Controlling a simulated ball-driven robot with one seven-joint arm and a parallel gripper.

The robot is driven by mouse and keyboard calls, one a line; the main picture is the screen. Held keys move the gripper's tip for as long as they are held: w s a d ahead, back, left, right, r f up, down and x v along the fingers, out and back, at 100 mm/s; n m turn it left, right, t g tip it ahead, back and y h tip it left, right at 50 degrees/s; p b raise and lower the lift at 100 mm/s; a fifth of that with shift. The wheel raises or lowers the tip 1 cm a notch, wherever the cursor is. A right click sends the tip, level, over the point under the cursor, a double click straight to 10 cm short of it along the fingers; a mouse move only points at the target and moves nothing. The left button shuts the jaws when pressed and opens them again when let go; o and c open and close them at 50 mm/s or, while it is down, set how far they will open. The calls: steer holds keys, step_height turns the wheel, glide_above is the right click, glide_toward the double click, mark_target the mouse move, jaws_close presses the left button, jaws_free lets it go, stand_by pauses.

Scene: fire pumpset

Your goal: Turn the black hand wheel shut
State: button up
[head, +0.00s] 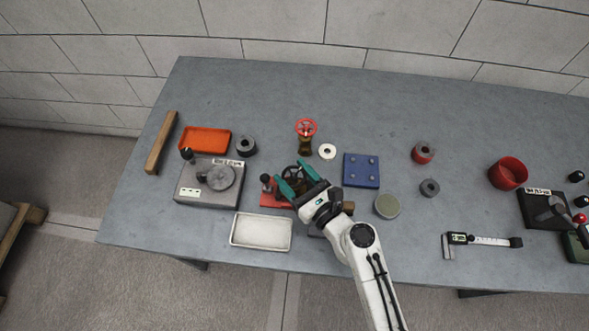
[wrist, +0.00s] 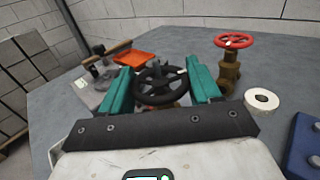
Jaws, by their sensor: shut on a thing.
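The black hand wheel (wrist: 160,84) shows in the wrist view between the two teal fingers of my gripper (wrist: 161,86). In the head view the wheel (head: 291,174) is partly hidden by my gripper (head: 284,176). The fingers are shut on the wheel's rim, one on each side. The wheel's spokes and hub show in the wrist view.
A red-wheeled brass valve (head: 306,137) stands behind, beside a white ring (head: 327,151). A grey device with a round disc (head: 208,183) and an orange tray (head: 205,139) are left. A white tray (head: 261,244) lies in front; a blue block (head: 361,170) is right. The back of the table is clear.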

steer(key=m+t+h, duration=0.3)
steer(key=h, duration=0.2)
steer(key=shift+a+m, duration=0.15)
steer(key=shift+m, duration=0.25)
steer(key=m+h+b, duration=0.1)
steer(key=h, duration=0.1)
steer(key=m+t+h+b, duration=0.1)
steer(key=m+h, duration=0.1)
steer(key=h, duration=0.1)
steer(key=shift+f+m+t+b, duration=0.15)
steer(key=shift+m+t+b, duration=0.15)
steer(key=shift+b, duration=0.05)
steer(key=m+h+b, duration=0.2)
steer(key=h, duration=0.1)
steer(key=m+h+b, duration=0.2)
steer(key=h+b, duration=0.1)
steer(key=h, duration=0.1)
steer(key=shift+a, duration=0.1)
steer(key=m+g+h+b, duration=0.2)
steer(key=h+b, duration=0.1)
steer(key=shift+r+m+h, duration=0.2)
steer(key=shift+m+h, duration=0.2)
